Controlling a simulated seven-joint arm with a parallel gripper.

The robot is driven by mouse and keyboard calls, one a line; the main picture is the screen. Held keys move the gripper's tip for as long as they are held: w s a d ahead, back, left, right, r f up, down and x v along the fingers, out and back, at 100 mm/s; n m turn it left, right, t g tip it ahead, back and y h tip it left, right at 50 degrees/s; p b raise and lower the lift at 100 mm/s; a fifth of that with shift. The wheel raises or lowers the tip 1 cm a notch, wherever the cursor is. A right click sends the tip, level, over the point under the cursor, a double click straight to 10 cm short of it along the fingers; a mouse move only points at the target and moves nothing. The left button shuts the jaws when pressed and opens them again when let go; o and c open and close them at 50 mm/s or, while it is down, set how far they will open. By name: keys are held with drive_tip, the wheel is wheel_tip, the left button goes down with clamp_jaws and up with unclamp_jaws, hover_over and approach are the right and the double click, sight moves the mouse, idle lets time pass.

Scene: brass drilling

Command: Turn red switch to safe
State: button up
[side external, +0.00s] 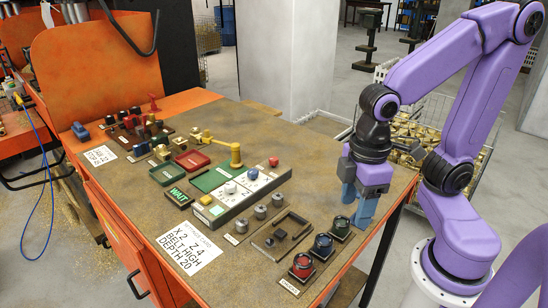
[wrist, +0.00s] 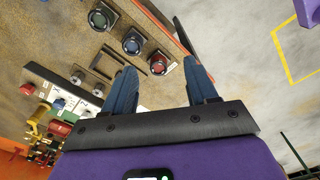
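The red switch (side external: 302,266) is a round red knob on a dark square base near the front right edge of the bench. A small label lies in front of it, too small to read surely, and I cannot tell its setting. The red switch also shows in the wrist view (wrist: 158,65), beyond and between the fingertips. My gripper (side external: 355,215) has two blue fingers spread apart with nothing between them. It hangs over the right edge of the bench, beside the green knob and apart from the red switch. My gripper also shows in the wrist view (wrist: 160,80).
A blue knob (side external: 322,245) and a green knob (side external: 341,226) stand in a row with the red switch. A dark tray (side external: 283,230), several grey knobs and a control box (side external: 232,208) with a separate red button (side external: 273,162) are to the left.

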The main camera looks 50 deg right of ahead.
drive_tip(key=w+a+r+m, duration=0.25)
drive_tip(key=w+m, duration=0.25)
drive_tip(key=w, duration=0.8)
drive_tip(key=r+m, duration=0.1)
drive_tip(key=m, duration=1.2)
hover_over(274, 160)
wheel_tip(274, 160, down, 17)
drive_tip(key=shift+d+f, duration=0.1)
drive_tip(key=shift+f, duration=0.05)
drive_tip(key=c, duration=1.1)
